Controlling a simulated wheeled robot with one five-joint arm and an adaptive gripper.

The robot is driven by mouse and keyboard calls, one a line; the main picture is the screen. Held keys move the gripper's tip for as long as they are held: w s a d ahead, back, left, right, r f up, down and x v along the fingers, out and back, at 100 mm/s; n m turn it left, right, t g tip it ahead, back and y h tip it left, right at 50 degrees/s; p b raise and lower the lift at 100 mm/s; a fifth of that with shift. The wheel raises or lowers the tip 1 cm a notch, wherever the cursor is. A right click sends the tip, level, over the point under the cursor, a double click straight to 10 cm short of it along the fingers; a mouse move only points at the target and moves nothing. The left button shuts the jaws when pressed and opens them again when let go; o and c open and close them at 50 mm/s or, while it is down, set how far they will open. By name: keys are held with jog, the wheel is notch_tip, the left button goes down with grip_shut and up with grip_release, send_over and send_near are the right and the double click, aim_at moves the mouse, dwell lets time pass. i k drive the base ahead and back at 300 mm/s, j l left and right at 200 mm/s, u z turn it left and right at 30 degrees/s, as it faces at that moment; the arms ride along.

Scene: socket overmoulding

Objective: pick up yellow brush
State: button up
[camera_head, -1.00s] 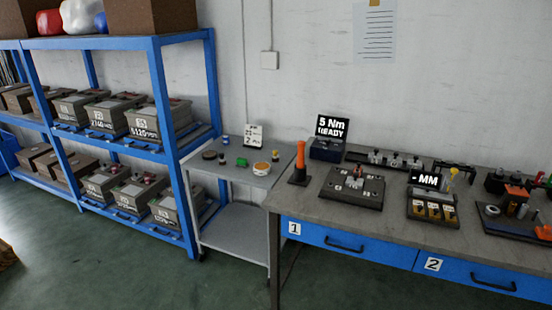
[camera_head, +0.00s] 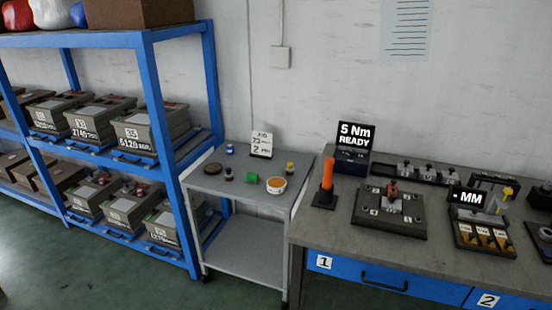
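A small upright yellow-topped item (camera_head: 290,168) stands near the right back edge of the grey cart's top (camera_head: 215,186). It is too small to tell whether it is the yellow brush. Another yellow piece (camera_head: 507,192) shows at the fixture on the right of the workbench, and its kind is also unclear. My gripper is not in view.
A blue shelf rack (camera_head: 170,130) stands left, the workbench (camera_head: 330,234) right. Little floor shows.

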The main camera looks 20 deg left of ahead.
aim_at(290, 170)
jog(key=i+j, duration=0.15)
jog(key=j, duration=0.25)
jog(key=i+j, duration=0.1)
jog(key=j, duration=0.25)
jog(key=i+j, duration=0.15)
jog(key=j, duration=0.25)
jog(key=i+j, duration=0.15)
jog(key=j, duration=0.2)
jog(key=i+j, duration=0.15)
jog(key=j, duration=0.25)
jog(key=i+j, duration=0.1)
jog(key=j, duration=0.25)
jog(key=i+j, duration=0.9)
jog(key=i, duration=0.1)
